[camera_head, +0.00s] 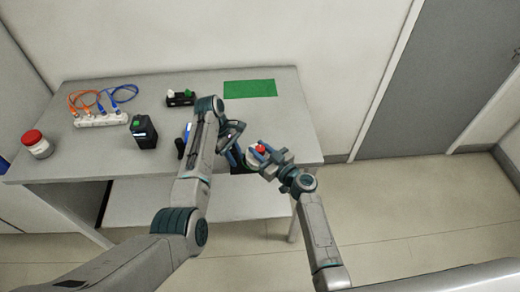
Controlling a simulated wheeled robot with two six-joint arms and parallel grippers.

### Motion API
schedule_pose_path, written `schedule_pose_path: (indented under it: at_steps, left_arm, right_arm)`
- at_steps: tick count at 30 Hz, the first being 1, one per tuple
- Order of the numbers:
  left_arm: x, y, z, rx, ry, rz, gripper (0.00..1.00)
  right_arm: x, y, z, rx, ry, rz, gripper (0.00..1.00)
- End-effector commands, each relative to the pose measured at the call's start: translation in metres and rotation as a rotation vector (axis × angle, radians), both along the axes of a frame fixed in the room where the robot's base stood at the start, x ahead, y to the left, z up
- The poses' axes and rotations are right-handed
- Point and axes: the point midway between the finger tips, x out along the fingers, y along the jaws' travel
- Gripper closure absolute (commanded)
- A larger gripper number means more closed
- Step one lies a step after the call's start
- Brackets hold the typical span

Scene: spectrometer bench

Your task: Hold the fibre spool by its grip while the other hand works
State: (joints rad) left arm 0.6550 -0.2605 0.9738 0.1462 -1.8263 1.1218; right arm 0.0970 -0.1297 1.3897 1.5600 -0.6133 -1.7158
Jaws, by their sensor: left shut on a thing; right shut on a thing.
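A small whitish round piece with a red top (261,149) shows just off the table's front right part; it looks like the fibre spool, but it is too small to be sure. My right gripper (264,159) comes in from the lower right and is shut on this piece. My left gripper (238,160) reaches over from the left and is shut beside it, close to the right gripper. What the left jaws hold is mostly hidden by the gripper; something dark shows below its fingers.
The grey table (150,95) carries a white strip (100,119) with orange and blue cables, a black box (144,132), a red-lidded jar (37,144), a black holder (181,99) with white and green knobs, and a green mat (250,89). The table's right part is clear.

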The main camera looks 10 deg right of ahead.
Motion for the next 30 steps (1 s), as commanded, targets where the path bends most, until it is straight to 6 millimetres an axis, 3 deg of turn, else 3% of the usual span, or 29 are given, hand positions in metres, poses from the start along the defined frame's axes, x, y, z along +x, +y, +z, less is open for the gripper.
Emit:
schedule_pose_path:
  at_steps: [12,29,30]
  left_arm:
    - [-0.0002,-0.0005,0.0005,-0.002,0.001,-0.001,1.0]
    - [-0.0001,-0.0003,0.0004,-0.001,0.0,-0.001,1.0]
    - [0.0,-0.0002,0.0004,-0.001,0.0,-0.001,1.0]
  right_arm:
    - [-0.0002,0.0001,0.0003,0.002,0.0,-0.223,0.95]
    - [0.0,-0.0006,0.0002,0.0,0.001,-0.264,0.95]
    - [0.0,-0.0006,0.0002,0.0,0.001,-0.264,0.7]
